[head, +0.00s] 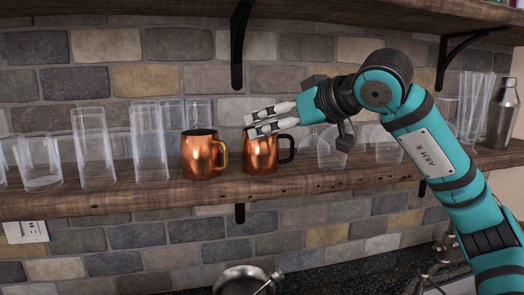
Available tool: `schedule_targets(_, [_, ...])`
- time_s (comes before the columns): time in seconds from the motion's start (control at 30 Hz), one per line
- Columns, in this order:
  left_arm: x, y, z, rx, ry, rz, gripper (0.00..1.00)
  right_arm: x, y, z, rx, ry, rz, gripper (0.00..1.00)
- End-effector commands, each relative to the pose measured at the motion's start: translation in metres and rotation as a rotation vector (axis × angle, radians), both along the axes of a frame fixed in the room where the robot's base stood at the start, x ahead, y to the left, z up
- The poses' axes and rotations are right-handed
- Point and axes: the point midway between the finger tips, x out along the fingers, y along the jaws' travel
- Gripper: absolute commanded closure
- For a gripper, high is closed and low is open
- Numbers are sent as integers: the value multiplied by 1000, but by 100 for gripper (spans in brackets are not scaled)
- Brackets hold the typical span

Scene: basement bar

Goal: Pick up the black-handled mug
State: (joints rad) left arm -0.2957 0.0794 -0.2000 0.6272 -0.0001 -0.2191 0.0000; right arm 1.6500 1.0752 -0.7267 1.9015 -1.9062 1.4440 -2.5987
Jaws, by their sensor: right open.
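The black-handled mug (261,157) is copper and stands upright on the wooden shelf, its black handle at its right side. My right gripper (249,126) reaches in from the right, its fingers pointing left across the mug's rim in the picture. The fingers hide part of the rim. The gripper is open and holds nothing; I cannot tell whether it touches the mug. My left gripper is not in view.
A copper mug with a gold handle (199,156) stands just left of the black-handled one. Clear glasses (92,150) line the shelf (120,200) on both sides. A metal shaker (503,115) stands far right. An upper shelf (140,14) with brackets hangs above.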

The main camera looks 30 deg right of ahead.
Motion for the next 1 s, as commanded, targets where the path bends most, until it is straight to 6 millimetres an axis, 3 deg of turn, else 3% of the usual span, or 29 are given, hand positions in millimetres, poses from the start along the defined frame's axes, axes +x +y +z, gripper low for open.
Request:
schedule_targets(0.2, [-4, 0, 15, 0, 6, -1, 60, 37, 7, -14, 0, 3, 0, 0])
schedule_targets(0.47, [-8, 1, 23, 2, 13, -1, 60, 54, 8, -21, 0, 2, -1, 0])
schedule_targets(0.7, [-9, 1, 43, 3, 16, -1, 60, 85, 10, -36, 1, 3, 1, 0])
schedule_targets(1.0, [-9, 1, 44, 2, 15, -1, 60, 94, 11, -43, 0, 0, -1, 0])
